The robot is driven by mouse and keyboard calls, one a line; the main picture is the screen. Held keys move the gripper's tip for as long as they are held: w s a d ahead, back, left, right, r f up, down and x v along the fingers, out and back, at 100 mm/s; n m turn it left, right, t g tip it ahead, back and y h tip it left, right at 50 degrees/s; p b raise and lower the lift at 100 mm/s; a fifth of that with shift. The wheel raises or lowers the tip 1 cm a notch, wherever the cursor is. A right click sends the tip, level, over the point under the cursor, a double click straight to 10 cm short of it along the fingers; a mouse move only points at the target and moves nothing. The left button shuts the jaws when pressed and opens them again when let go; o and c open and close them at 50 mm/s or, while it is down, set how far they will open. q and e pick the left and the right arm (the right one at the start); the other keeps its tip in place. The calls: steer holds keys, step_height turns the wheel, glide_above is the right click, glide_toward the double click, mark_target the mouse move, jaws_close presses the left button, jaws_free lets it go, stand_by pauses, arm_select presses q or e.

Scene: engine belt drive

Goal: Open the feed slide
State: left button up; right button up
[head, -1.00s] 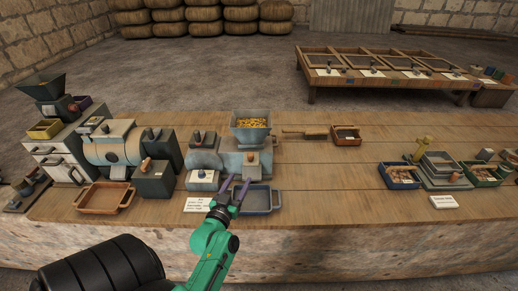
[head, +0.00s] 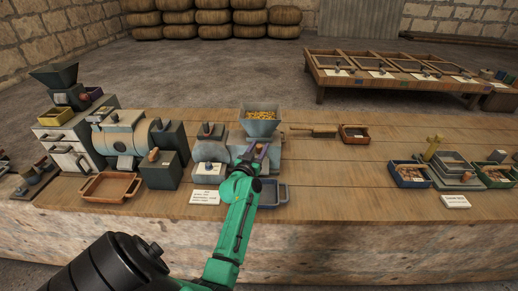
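The grey-blue mill body (head: 210,147) stands in the middle of the bench with a hopper (head: 260,124) full of yellow grain on its right part. The feed slide, a small plate with a knob under the hopper, is now mostly hidden behind my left gripper. My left gripper (head: 255,151) is at the front of the mill, just below the hopper. My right gripper is not in view.
A blue tray (head: 279,205) sits below the gripper, with a white label card (head: 205,197) to its left. Another machine (head: 119,140) and a wooden tray (head: 87,196) stand at left. A brush (head: 313,132) and small box (head: 354,139) lie behind right. The bench between is clear.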

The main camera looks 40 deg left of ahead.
arm_select(q)
jaws_close()
stand_by(1.2)
